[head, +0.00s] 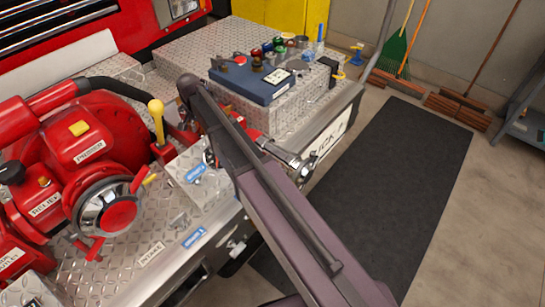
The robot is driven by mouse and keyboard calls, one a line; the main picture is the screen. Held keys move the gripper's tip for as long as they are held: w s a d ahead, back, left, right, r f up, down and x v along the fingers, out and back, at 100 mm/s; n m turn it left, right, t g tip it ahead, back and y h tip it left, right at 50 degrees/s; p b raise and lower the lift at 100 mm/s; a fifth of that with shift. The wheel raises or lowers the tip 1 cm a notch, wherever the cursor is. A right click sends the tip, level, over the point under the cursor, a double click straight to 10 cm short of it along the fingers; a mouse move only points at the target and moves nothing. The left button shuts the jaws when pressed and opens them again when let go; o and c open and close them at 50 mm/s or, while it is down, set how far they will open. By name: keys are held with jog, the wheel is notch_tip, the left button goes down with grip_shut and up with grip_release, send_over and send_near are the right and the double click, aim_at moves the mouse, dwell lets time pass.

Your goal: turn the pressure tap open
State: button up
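My arm reaches up from the bottom right across the middle of the head view. My gripper cannot be made out; the arm's own links may hide it. Another grey tap (237,246) sits at the deck's front edge. Blue labels (194,237) lie near them, too small to read. A label reading INTAKE (152,254) is on the deck. I cannot tell which tap is the pressure tap. A metal fitting (298,167) shows just right of my arm.
A red pump (85,135) with a round handwheel (107,208) fills the left. A yellow-knobbed lever (157,120) stands upright beside it. A blue case (255,83) with coloured caps lies on the raised deck.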

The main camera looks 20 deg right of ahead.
jog(key=shift+a+m, duration=0.1)
jog(key=shift+m, duration=0.6)
jog(key=shift+r+p, duration=0.55)
notch_tip(320, 180, up, 13)
jog(key=p, duration=1.3)
jog(key=s+d+f+n+b, duration=0.3)
jog(key=s+d+f+b, duration=0.2)
jog(key=s+d, duration=0.5)
jog(key=s+d+f+n+b, duration=0.3)
jog(key=s+d+f+b, duration=0.3)
jog(key=s+d, duration=0.4)
jog(key=s, duration=0.2)
jog(key=shift+s+d+n, duration=0.3)
jog(key=w+a+r+m+p, duration=0.1)
jog(key=w+a+r+p, duration=0.4)
jog(key=w+a, duration=0.5)
jog(key=w+a+r+m+p, duration=0.1)
jog(key=w+a+r+p, duration=0.4)
jog(key=w+a, duration=0.5)
jog(key=shift+w+r+p, duration=0.35)
jog(key=shift+w, duration=0.8)
